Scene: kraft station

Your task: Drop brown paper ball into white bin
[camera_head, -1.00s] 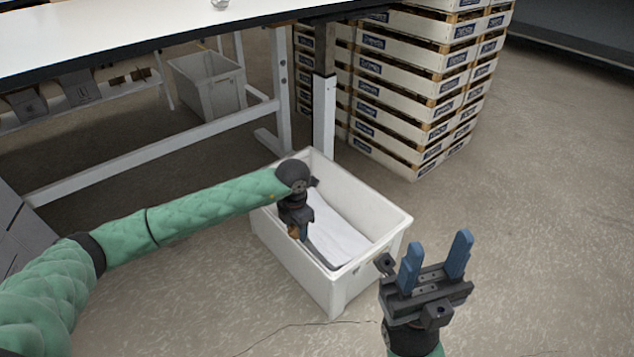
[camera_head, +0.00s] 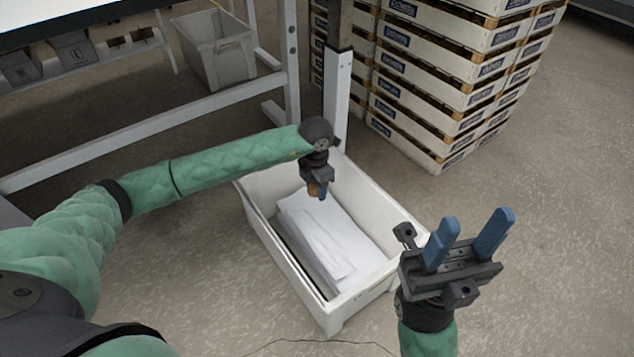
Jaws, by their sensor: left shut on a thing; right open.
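The white bin (camera_head: 262,232) stands on the floor in the middle of the view, with folded white sheets (camera_head: 322,235) lying inside. My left gripper (camera_head: 317,190) points down over the far part of the bin's opening. The ball is above the sheets; how high I cannot tell. My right gripper (camera_head: 467,240) is open and empty, fingers up, at the bin's right near corner.
A table leg (camera_head: 337,100) stands just behind the bin. A stack of white crates (camera_head: 425,115) rises at the back right. A second grey-white bin (camera_head: 222,62) is under the table at the back left. The floor at right is clear.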

